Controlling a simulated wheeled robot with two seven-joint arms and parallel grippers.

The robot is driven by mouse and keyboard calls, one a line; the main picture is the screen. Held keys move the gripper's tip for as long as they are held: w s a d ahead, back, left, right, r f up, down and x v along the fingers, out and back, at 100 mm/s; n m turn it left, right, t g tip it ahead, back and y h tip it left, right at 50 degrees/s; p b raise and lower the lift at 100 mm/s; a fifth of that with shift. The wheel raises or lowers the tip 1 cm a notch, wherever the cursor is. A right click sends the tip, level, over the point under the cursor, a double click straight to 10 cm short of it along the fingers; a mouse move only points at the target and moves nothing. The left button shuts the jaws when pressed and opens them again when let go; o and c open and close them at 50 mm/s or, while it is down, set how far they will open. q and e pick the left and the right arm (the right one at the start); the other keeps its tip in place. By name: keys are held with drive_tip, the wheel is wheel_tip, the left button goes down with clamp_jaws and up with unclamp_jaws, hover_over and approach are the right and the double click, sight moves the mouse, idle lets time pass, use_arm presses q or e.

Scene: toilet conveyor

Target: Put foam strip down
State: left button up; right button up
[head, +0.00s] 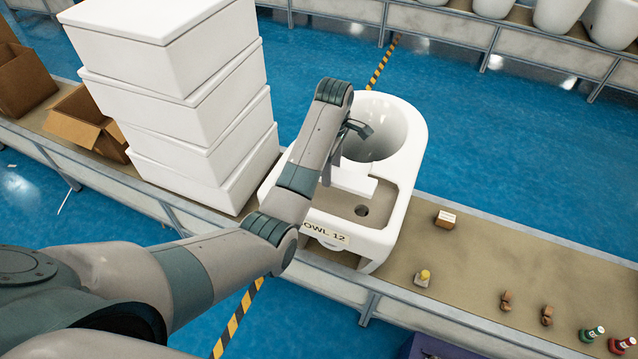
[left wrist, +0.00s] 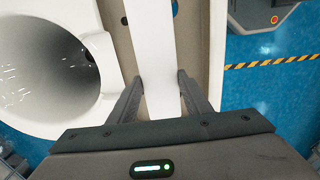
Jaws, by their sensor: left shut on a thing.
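The white foam strip (left wrist: 160,50) runs lengthwise between the two fingers of my left gripper (left wrist: 160,85) in the left wrist view. The gripper is shut on it. In the head view my left gripper (head: 338,158) is over the white toilet bowl (head: 408,125), and the strip (head: 354,181) shows across the bowl's rear deck, just behind the round opening. I cannot tell whether the strip touches the deck. The bowl stands on the conveyor (head: 500,260) and bears a label ending in "OWL 12". My right gripper is not in view.
A tall stack of white boxes (head: 190,110) stands close to the left of the bowl. Open cardboard boxes (head: 80,120) are farther left. Small parts, including a wood-coloured block (head: 445,221) and a yellow-topped piece (head: 424,277), lie on the belt to the right, with bare belt between them.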

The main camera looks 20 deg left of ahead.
sight(318, 189)
use_arm(q)
drive_tip(key=a, duration=0.1)
drive_tip(key=a+f+p, duration=0.1)
drive_tip(key=shift+s+a, duration=0.15)
drive_tip(key=shift+a, duration=0.2)
drive_tip(key=shift+s+a+f, duration=0.1)
drive_tip(key=shift+a+f, duration=0.35)
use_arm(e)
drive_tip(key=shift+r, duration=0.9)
use_arm(q)
drive_tip(key=shift+f+p, duration=0.55)
drive_tip(key=shift+f, duration=0.1)
wheel_tip(318, 189, down, 2)
drive_tip(key=shift+p, duration=0.4)
drive_tip(key=shift+f, duration=0.4)
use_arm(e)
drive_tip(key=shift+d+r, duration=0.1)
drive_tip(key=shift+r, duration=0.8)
use_arm(q)
drive_tip(key=shift+f, duration=0.15)
